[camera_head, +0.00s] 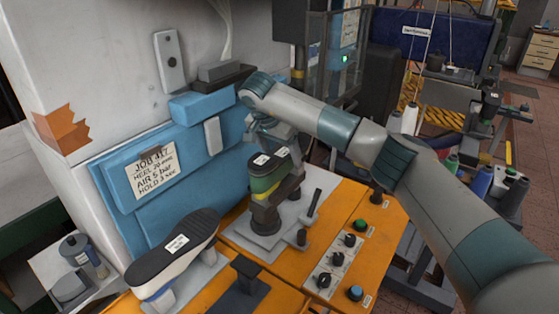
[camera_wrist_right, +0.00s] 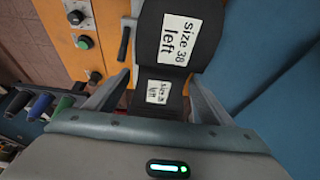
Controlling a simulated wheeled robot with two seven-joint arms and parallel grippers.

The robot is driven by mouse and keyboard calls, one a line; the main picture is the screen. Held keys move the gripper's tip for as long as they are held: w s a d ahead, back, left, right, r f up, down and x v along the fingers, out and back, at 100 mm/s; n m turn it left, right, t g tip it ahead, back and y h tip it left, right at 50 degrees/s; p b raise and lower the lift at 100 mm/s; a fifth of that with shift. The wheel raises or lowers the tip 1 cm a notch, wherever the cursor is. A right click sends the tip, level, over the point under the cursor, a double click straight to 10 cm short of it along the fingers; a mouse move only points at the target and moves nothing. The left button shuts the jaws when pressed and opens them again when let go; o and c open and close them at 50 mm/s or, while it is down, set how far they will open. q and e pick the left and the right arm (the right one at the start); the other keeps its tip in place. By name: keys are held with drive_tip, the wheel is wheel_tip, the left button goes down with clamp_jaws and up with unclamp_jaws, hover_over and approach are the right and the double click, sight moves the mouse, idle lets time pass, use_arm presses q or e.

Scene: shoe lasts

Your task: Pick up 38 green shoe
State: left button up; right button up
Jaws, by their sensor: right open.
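The green shoe (camera_head: 265,184), with a black sole facing up and white labels, sits upside down on a stand on the orange machine. In the right wrist view its dark sole (camera_wrist_right: 192,52) carries a label reading "Size 38 left", with a smaller label nearer me. My right gripper (camera_head: 276,140) comes over the shoe's far end from behind. In the wrist view my open right gripper (camera_wrist_right: 155,92) has one finger on each side of the sole's narrower end. I cannot tell whether the fingers touch it. My left gripper is out of view.
Another black-soled shoe (camera_head: 178,248) sits on a support at the front left. An orange panel with knobs and buttons (camera_head: 340,258) lies right of the green shoe. A lever (camera_head: 313,205) stands close beside it. A blue panel (camera_head: 165,180) rises behind, at the left.

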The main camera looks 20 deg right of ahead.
drive_tip(key=p+x, duration=0.1)
drive_tip(key=x, duration=0.1)
drive_tip(key=shift+f+p, duration=0.3)
drive_tip(key=shift+f, duration=0.15)
drive_tip(key=shift+w+d+f, duration=0.1)
drive_tip(key=shift+f, duration=0.35)
drive_tip(key=shift+r, duration=0.15)
drive_tip(key=c, duration=1.7)
drive_tip(key=shift+w, duration=0.1)
